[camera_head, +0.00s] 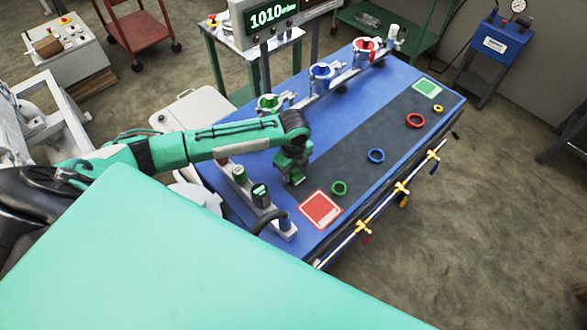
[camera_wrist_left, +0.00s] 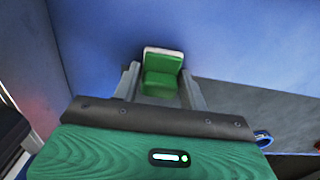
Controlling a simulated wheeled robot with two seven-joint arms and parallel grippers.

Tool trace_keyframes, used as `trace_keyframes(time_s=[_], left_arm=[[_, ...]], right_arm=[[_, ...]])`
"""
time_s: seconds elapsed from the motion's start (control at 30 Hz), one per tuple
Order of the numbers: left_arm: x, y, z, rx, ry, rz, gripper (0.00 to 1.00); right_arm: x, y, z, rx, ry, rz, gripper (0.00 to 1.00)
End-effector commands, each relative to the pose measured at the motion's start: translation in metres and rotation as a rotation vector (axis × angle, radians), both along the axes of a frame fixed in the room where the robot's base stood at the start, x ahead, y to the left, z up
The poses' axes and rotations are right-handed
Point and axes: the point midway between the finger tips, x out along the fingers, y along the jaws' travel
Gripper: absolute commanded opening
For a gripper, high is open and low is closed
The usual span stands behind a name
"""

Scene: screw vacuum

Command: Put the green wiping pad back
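The green wiping pad (camera_wrist_left: 162,72) is a green block with a pale edge at its far side. In the left wrist view it sits between the two fingers of my left gripper (camera_wrist_left: 160,86), which flank it closely on both sides. In the head view my left gripper (camera_head: 294,176) points down over the blue table (camera_head: 235,215), near the edge of the dark strip and to the right of the grey tool rack (camera_head: 238,192). The pad cannot be told apart from the gripper there. My right gripper does not show.
A red square (camera_head: 321,209) and green ring (camera_head: 339,187) lie close to my left gripper. Blue (camera_head: 376,156), red (camera_head: 415,120) and yellow (camera_head: 438,108) rings and a green square (camera_head: 428,88) lie farther along. Clamped fittings (camera_head: 321,78) stand along the back edge.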

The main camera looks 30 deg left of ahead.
Motion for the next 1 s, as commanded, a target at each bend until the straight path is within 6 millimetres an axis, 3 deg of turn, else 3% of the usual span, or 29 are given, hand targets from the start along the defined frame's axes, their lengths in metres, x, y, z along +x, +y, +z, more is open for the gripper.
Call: trace_keyframes(time_s=[0.1,0.47,1.0], left_arm=[[0.000,0.000,0.001,0.000,0.000,0.000,0.62],[0.001,0.000,0.007,-0.001,-0.003,-0.001,0.62],[0.001,0.000,0.108,-0.001,-0.004,0.000,0.62]], right_arm=[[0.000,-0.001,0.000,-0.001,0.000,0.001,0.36],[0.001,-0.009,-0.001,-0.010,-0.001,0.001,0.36],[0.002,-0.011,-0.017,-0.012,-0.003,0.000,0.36]])
